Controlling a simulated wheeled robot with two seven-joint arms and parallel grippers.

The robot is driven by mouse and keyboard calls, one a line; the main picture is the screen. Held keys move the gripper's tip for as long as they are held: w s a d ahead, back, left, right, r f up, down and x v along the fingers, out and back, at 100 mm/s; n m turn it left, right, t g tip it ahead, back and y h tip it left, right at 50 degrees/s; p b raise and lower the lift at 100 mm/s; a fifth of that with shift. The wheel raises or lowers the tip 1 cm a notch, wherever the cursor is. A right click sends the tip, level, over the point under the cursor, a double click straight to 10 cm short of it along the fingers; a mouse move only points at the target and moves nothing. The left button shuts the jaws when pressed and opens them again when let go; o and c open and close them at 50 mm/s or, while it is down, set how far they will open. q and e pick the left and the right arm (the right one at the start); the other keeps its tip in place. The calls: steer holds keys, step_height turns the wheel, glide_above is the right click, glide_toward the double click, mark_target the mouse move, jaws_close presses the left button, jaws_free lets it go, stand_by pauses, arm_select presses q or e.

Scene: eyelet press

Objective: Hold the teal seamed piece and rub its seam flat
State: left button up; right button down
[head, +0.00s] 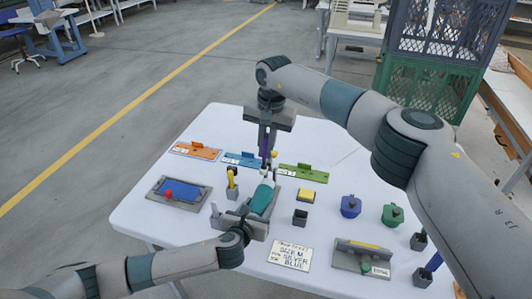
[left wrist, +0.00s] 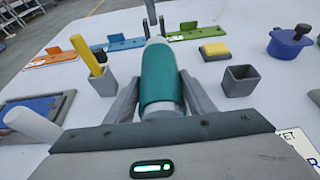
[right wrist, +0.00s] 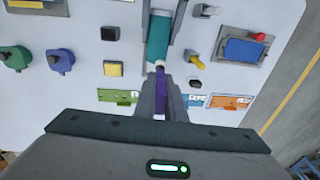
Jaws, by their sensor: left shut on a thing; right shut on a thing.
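The teal seamed piece (head: 262,200) is held by my left gripper (head: 258,208), low over the middle of the table. In the left wrist view the teal piece (left wrist: 161,80) stands between the two grey fingers, with a pale band at its far end. My right gripper (head: 267,140) is shut on a slim purple tool (head: 266,147) above the far end of the piece. In the right wrist view the purple tool (right wrist: 162,97) points at the pale end of the teal piece (right wrist: 158,45). I cannot tell whether they touch. The seam is not clearly visible.
The white table (head: 150,222) holds orange (head: 196,150), blue (head: 243,159) and green (head: 303,173) plates at the back. A blue pad tray (head: 180,190) is left; a yellow stick (head: 231,178) stands nearby. Blue (head: 350,206) and green (head: 393,214) pots are right. A card (head: 290,255) lies in front.

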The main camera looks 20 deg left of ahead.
stand_by(0.4)
arm_select(q)
steer(key=o, duration=0.9)
steer(key=shift+s, duration=0.1)
steer(key=v, duration=1.1)
steer(key=shift+s+r, duration=0.25)
steer(key=shift+s, duration=0.1)
